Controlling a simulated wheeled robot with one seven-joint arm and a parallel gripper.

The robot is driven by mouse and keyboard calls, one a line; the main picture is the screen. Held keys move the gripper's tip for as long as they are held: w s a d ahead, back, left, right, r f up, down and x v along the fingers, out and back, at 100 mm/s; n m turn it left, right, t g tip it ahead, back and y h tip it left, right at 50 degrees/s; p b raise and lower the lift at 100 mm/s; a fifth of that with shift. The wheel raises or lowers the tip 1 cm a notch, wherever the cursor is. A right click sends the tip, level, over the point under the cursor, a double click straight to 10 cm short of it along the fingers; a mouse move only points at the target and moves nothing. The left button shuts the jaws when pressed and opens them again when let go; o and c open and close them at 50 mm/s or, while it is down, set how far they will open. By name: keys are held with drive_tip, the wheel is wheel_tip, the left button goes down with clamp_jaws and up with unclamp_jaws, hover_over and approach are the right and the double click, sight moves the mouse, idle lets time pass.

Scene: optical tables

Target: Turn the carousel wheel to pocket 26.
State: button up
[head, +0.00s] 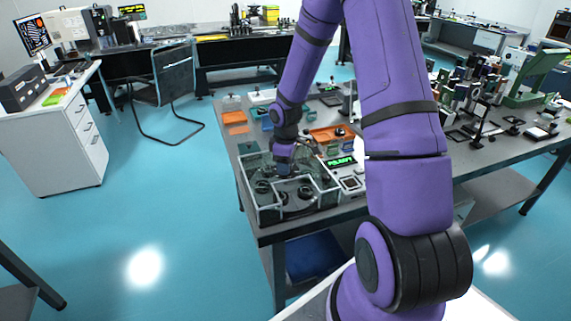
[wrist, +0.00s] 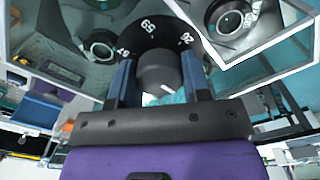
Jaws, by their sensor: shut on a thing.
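My gripper (wrist: 157,78) reaches down into a clear-walled box; in the head view it (head: 284,170) is at the box's back edge. Its two blue fingers stand on either side of a dark round knob (wrist: 160,68), shut on it. The knob carries a short white mark. Behind it is a black carousel wheel (wrist: 150,38) with white numbers; one looks like 59, others are tilted and hard to read. Round dark-rimmed pockets (wrist: 98,46) show beside it. The clear box (head: 262,203) stands on the near left corner of the table.
A device with a lit green display (head: 341,161) stands right of the box; its text is too small to read. Orange trays (head: 331,133) lie behind. Optical mounts (head: 478,90) crowd the table's right side. The floor (head: 165,225) at left is clear.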

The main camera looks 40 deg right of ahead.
drive_tip(key=shift+n, duration=9.1)
drive_tip(key=o, duration=1.3)
drive_tip(key=shift+r, duration=0.1)
wheel_tip(320, 180, up, 11)
drive_tip(key=shift+f, duration=0.2)
